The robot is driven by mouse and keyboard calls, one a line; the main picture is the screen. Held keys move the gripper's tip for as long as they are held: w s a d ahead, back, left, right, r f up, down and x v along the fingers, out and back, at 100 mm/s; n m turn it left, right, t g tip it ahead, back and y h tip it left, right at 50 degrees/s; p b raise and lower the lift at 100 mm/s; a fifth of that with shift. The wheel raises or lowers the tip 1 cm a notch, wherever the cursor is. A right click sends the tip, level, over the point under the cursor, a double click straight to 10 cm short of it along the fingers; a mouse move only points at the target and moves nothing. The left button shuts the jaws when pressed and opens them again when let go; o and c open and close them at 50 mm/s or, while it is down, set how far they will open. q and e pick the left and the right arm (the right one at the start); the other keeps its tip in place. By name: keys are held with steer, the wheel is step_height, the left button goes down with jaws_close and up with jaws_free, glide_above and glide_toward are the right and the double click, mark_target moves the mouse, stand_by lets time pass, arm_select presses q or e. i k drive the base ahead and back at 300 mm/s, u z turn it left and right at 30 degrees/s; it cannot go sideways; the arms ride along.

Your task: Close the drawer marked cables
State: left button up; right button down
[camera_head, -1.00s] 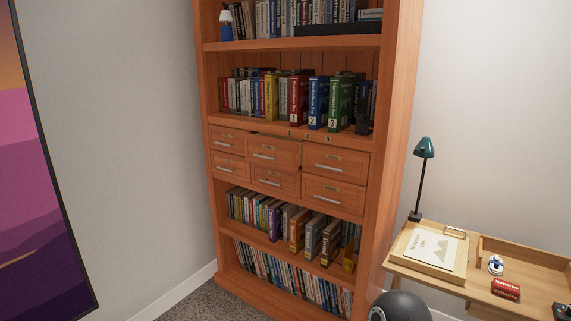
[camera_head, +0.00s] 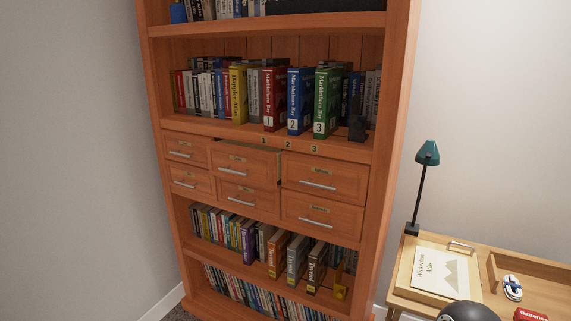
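The wooden bookcase (camera_head: 385,180) has a block of six drawers in two rows of three, each with a silver bar handle and a small label plate. The upper middle drawer (camera_head: 262,163) stands out from the block, with a dark gap along its top edge. The upper left drawer (camera_head: 200,148), upper right drawer (camera_head: 345,179), lower left drawer (camera_head: 203,184), lower middle drawer (camera_head: 262,200) and lower right drawer (camera_head: 345,218) look flush. The label words are too small to read, so I cannot tell which says cables. Neither gripper is in view.
Books fill the shelves above and below the drawers. Little floor shows at lower left.

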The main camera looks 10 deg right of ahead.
mark_target(259, 166)
steer(key=u, duration=0.1)
steer(key=i, duration=1)
steer(key=u, duration=0.45)
